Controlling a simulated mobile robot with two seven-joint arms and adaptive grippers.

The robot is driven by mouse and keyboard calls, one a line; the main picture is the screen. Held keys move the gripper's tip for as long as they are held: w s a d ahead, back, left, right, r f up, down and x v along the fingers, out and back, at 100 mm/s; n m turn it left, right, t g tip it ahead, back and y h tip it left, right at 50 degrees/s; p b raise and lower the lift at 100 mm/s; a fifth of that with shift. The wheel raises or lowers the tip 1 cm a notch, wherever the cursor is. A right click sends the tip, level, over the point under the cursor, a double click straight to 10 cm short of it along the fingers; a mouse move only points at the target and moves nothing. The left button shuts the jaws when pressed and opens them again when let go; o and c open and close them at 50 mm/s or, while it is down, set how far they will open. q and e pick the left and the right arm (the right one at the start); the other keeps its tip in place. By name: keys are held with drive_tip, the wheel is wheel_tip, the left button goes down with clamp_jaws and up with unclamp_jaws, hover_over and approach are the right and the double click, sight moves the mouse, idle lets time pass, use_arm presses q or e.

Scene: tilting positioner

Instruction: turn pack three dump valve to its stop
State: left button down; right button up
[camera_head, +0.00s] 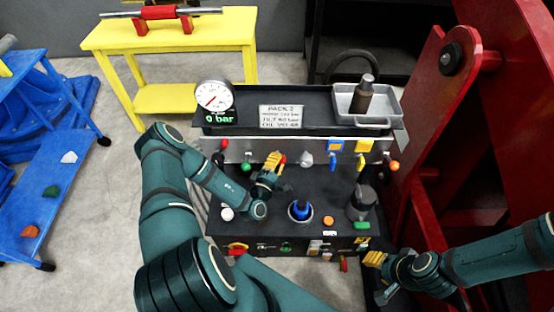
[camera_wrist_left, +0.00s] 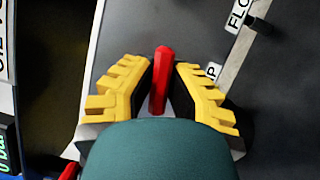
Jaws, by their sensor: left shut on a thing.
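The hydraulic unit labelled PACK 3 (camera_head: 282,116) stands in the middle of the head view. My left gripper (camera_head: 273,166) is at its front panel, shut on a red lever handle (camera_head: 283,159). In the left wrist view the red handle (camera_wrist_left: 160,80) stands between the yellow fingers (camera_wrist_left: 158,88). The valve body beneath it is hidden by the gripper. A round gauge (camera_head: 214,97) on the unit's top left shows 0 bar. My right gripper (camera_head: 375,258) is low at the right, apart from the unit; its finger gap is too small to tell.
Other handles line the panel: green (camera_head: 246,165), grey (camera_head: 306,159), blue (camera_head: 333,160) and orange (camera_head: 394,166). A grey tray (camera_head: 385,118) holds a dark cylinder (camera_head: 362,94). A yellow table (camera_head: 140,36) is behind left, a blue bench (camera_head: 45,190) at left, red machinery (camera_head: 420,110) at right.

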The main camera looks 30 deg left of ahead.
use_arm(q)
drive_tip(key=n, duration=0.2)
drive_tip(key=n+t+y, duration=0.1)
drive_tip(key=n, duration=0.2)
drive_tip(key=shift+y+p, duration=0.3)
drive_tip(key=shift+p, duration=0.05)
drive_tip(key=n+y, duration=0.1)
drive_tip(key=n, duration=0.1)
drive_tip(key=n+t, duration=0.1)
drive_tip(key=n, duration=0.1)
drive_tip(key=shift+n+y, duration=0.3)
drive_tip(key=shift+y, duration=0.1)
drive_tip(key=n+y, duration=0.1)
drive_tip(key=n, duration=0.2)
drive_tip(key=n+y, duration=0.2)
drive_tip(key=n, duration=0.1)
drive_tip(key=shift+n+g+y, duration=0.6)
drive_tip(key=shift+n+y, duration=0.5)
drive_tip(key=shift+n, duration=1.5)
drive_tip(key=c, duration=1)
unclamp_jaws()
drive_tip(key=shift+o, duration=0.2)
